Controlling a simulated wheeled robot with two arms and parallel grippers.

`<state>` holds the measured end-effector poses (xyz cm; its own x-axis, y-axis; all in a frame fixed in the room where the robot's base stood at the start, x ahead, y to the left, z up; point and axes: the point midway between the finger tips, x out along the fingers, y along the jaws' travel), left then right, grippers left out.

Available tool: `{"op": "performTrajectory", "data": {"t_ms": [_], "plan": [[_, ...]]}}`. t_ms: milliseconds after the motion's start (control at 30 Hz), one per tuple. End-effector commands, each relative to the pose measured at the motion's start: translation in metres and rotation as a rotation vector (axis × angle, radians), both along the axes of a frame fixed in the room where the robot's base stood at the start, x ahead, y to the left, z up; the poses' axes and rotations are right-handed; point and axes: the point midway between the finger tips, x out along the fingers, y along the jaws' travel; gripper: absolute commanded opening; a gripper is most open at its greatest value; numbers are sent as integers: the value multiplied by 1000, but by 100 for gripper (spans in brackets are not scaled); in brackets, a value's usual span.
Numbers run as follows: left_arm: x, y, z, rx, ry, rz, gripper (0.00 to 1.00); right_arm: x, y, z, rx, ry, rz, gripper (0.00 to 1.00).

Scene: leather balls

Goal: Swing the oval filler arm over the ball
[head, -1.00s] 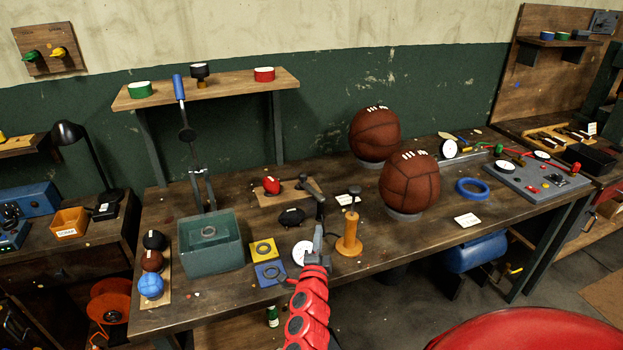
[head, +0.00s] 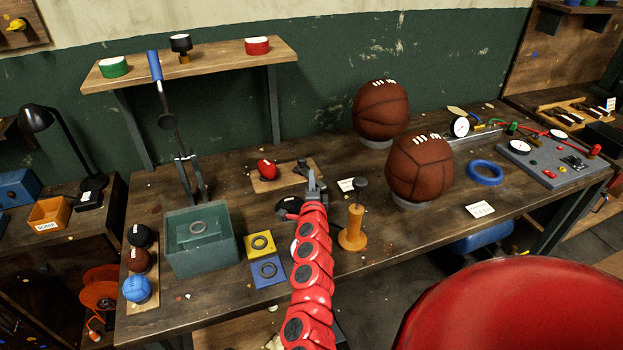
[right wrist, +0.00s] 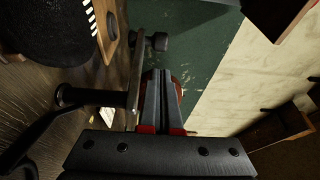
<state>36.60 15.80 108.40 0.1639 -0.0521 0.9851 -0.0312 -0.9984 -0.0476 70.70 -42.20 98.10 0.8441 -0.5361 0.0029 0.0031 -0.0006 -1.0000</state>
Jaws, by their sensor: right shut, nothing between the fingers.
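A small red oval ball (head: 267,169) lies on a wooden board (head: 262,185) in the middle of the bench. A dark filler arm (head: 301,167) stands at the board's right end, away from the ball. My right gripper (head: 313,178) is shut and empty, just in front of that arm. In the right wrist view the shut fingers (right wrist: 162,98) lie close beside a dark bar (right wrist: 138,70) with a black knob (right wrist: 157,41); contact cannot be told. A dark laced ball (right wrist: 45,30) shows at the upper left. My left gripper is not in view.
A black oval ball (head: 287,204) is partly hidden by my right arm. An orange stand with a black knob (head: 353,232) is right of my forearm. Two large brown balls (head: 419,166) stand further right. A green tank (head: 200,252) is at left.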

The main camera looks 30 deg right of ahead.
Motion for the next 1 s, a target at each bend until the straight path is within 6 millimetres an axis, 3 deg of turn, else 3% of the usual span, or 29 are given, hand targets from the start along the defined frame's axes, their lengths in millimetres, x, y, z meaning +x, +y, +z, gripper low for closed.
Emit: {"op": "performTrajectory", "data": {"t_ms": [500,1000], "plan": [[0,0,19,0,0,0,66,49,-30,3,-3,-1,2,0],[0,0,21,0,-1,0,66,58,-37,-1,0,1,-1,0]]}}
